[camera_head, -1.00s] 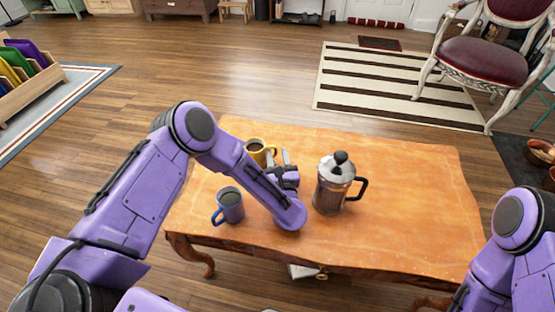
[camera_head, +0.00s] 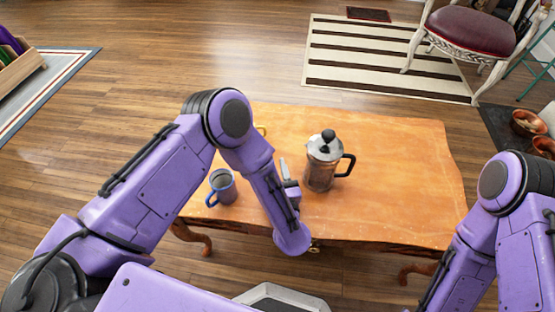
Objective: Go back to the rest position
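My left arm reaches over the wooden table (camera_head: 390,150), bent at the elbow. My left gripper (camera_head: 284,170) is between the blue mug (camera_head: 224,190) and the French press (camera_head: 320,172), near the press. One finger shows; the other is hidden by the arm, so I cannot see how far apart they are. No held object shows. The blue mug stands upright at the table's front left. A sliver of the yellow mug (camera_head: 261,130) shows behind my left arm. My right arm is at the right edge, its gripper out of view.
The right half of the table is clear. A striped rug (camera_head: 385,60) and a chair with a dark red seat (camera_head: 470,30) are behind it. Copper pots (camera_head: 528,122) stand at the far right. A wooden rack (camera_head: 20,65) stands at the far left.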

